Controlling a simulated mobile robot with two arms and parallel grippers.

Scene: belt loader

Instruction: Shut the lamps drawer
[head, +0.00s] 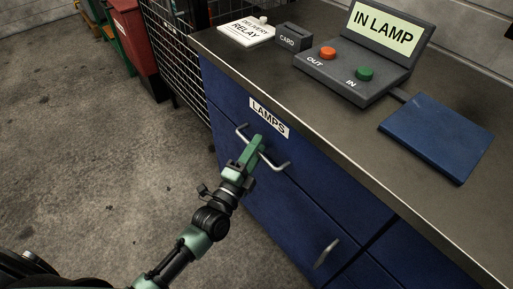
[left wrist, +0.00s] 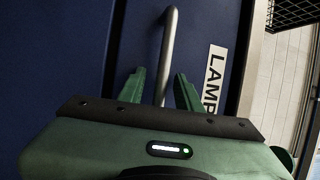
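The lamps drawer (head: 232,103) is the blue top drawer under the counter, with a white LAMPS label (head: 269,117) and a metal bar handle (head: 277,165). Its front looks about flush with the cabinet face, and I see no open drawer inside. My left gripper (head: 256,146) is at the middle of this handle. In the left wrist view, the handle bar (left wrist: 168,50) runs between the two green fingers (left wrist: 160,88), with a gap visible on each side, so the gripper looks open around it. The label (left wrist: 214,78) is right of the fingers. My right gripper is in neither view.
On the counter (head: 330,118) are a DELIVERY RELAY block (head: 247,32), a CARD holder (head: 293,38), an IN LAMP console (head: 350,75) with OUT and IN buttons, and a blue pad (head: 436,136). Another handle (head: 326,254) is lower down.

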